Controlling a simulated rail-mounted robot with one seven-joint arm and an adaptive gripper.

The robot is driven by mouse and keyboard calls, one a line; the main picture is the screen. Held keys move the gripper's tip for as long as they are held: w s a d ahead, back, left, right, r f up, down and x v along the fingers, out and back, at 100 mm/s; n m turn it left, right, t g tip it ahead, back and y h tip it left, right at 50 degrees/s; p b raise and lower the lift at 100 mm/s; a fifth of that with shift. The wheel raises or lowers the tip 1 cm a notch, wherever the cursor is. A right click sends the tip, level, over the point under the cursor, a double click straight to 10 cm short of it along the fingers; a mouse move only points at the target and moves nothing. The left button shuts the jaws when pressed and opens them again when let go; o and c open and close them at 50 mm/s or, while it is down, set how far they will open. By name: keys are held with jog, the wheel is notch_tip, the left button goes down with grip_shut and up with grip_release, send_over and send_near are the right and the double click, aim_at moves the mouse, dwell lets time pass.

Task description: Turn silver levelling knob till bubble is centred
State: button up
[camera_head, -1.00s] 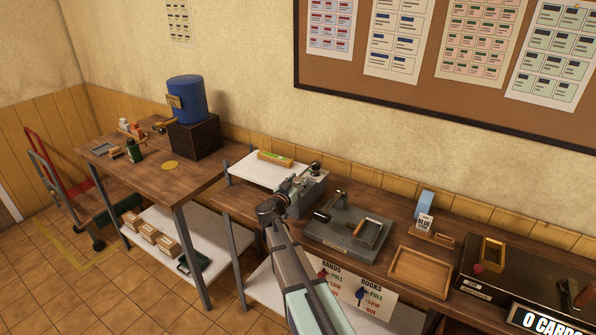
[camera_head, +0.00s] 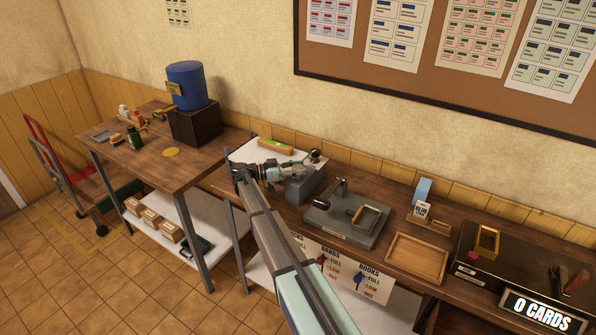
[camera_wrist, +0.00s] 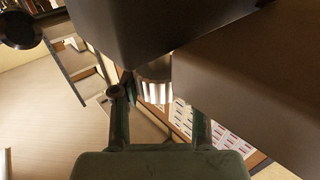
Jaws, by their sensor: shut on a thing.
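The silver levelling knob (camera_wrist: 156,92) is a ribbed, bright cylinder under a dark block in the wrist view. My gripper (camera_wrist: 158,108) has a finger on each side of it and is shut on it. In the head view my gripper (camera_head: 284,170) points right, low beside the grey press body (camera_head: 308,186); the knob cannot be made out there. A yellow level with a green vial (camera_head: 275,146) lies on the white plate (camera_head: 246,153) behind my gripper. The bubble is too small to tell its position.
A dark grey base with a black-handled lever (camera_head: 345,228) stands right of the press. A wooden tray (camera_head: 416,260) is further right. The left table holds a blue drum (camera_head: 187,86) on a dark box. In the wrist view, dark blocks hang close above my fingers.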

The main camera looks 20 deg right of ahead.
jog(key=shift+m+g+y+b, duration=0.6)
jog(key=shift+m+g, duration=0.6)
jog(key=shift+g, duration=0.5)
jog(key=o, duration=1.2)
jog(key=shift+d, duration=0.1)
jog(key=shift+c, duration=0.2)
jog(key=shift+s, duration=0.1)
